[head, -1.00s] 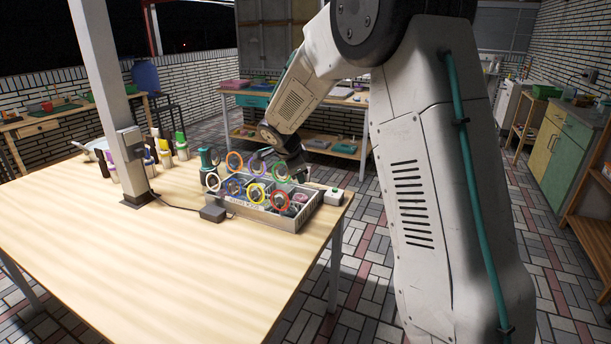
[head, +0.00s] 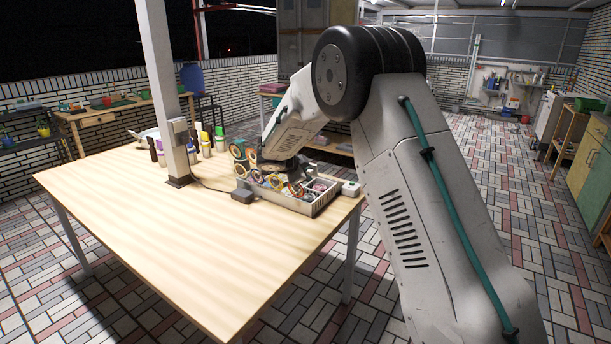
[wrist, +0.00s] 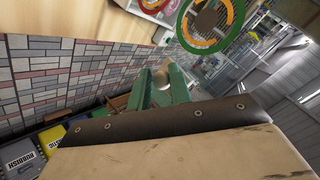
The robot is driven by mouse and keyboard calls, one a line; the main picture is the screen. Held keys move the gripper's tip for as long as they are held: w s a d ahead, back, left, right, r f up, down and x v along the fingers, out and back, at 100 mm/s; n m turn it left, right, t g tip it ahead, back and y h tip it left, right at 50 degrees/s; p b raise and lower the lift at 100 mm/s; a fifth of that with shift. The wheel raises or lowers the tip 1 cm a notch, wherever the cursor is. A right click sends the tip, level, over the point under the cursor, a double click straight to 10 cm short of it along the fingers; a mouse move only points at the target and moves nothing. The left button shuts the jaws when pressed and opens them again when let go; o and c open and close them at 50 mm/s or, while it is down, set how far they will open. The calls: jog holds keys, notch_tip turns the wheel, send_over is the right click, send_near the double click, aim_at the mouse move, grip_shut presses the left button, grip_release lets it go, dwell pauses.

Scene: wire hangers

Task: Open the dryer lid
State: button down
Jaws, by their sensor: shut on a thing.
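A shallow grey box (head: 312,208) with a label on its front and colored rings stands at the table's far right corner. Several rings (head: 276,182) show at it in the head view. I cannot tell which part is the dryer lid. My gripper is at the rings, mostly hidden by my arm and them in the head view. In the wrist view its green fingers (wrist: 160,88) are closed around a small pale round thing (wrist: 161,80). A green ring with an orange ring inside (wrist: 208,22) is close above them. What the pale thing belongs to is unclear.
The wooden table (head: 190,250) is clear in front and at left. A white post (head: 164,90) rises from it, with bottles (head: 205,143) behind. A black adapter (head: 242,196) and a small white box (head: 350,189) sit beside the grey box. Bins (wrist: 25,158) show at lower left in the wrist view.

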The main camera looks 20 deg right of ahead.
jog(key=shift+s+d+f, duration=0.4)
jog(key=shift+d+f, duration=0.05)
jog(key=shift+f, duration=0.25)
jog(key=c, duration=1.3)
grip_release()
jog(key=shift+d, duration=0.2)
jog(key=shift+o, duration=0.2)
jog(key=shift+a, duration=0.1)
jog(key=shift+a+r, duration=0.1)
jog(key=v, duration=0.8)
jog(key=shift+w+r, duration=0.2)
